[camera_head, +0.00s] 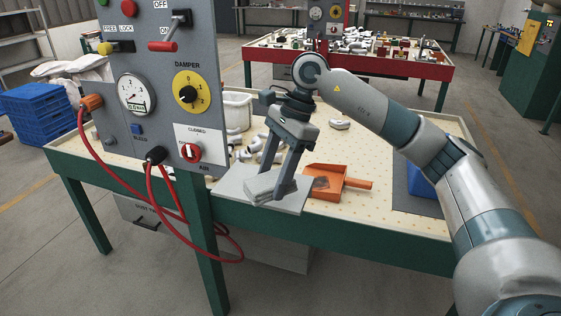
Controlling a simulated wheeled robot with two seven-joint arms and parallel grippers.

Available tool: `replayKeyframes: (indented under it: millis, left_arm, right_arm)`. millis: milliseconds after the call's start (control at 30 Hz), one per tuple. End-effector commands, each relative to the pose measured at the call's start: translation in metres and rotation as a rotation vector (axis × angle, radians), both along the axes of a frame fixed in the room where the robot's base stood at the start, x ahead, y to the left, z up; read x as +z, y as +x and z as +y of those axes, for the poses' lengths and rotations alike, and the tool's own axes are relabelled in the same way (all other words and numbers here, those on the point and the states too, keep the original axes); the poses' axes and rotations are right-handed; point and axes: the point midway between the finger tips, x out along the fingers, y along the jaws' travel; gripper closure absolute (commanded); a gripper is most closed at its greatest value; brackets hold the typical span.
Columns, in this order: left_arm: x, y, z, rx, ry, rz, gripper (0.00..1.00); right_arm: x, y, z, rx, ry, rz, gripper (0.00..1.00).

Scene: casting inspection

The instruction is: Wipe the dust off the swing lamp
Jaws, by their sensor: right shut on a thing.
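A folded grey cloth (259,188) lies on a light grey plate (232,193) at the front edge of the green-framed table. My right gripper (274,186) reaches down over it, with its fingers shut on the cloth. I cannot make out a swing lamp in this view. My left gripper is not in view.
An orange dustpan (328,184) lies just right of the plate. A grey control panel (160,40) with red hoses (120,178) stands at the left front. A white tub (238,108) and metal castings (268,150) sit behind the cloth. A blue object (421,182) is at right.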

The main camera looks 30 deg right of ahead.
Motion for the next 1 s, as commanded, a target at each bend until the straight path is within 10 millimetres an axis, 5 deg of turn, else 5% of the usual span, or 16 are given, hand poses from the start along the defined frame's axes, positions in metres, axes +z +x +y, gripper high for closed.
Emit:
replayKeyframes:
  millis: [300, 600, 800, 1000]
  left_arm:
    - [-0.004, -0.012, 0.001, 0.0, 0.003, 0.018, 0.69]
    - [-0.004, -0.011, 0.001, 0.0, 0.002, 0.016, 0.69]
    - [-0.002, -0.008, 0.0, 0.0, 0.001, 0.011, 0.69]
    - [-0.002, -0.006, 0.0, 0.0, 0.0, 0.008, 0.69]
  right_arm:
    - [-0.038, -0.041, 0.051, 0.69, 0.004, 0.003, 0.67]
    - [-0.067, -0.087, 0.082, 1.354, 0.008, 0.01, 0.67]
    - [-0.075, -0.102, 0.087, 1.57, 0.018, 0.02, 0.67]
    - [-0.077, -0.104, 0.088, 1.607, 0.022, 0.022, 0.67]
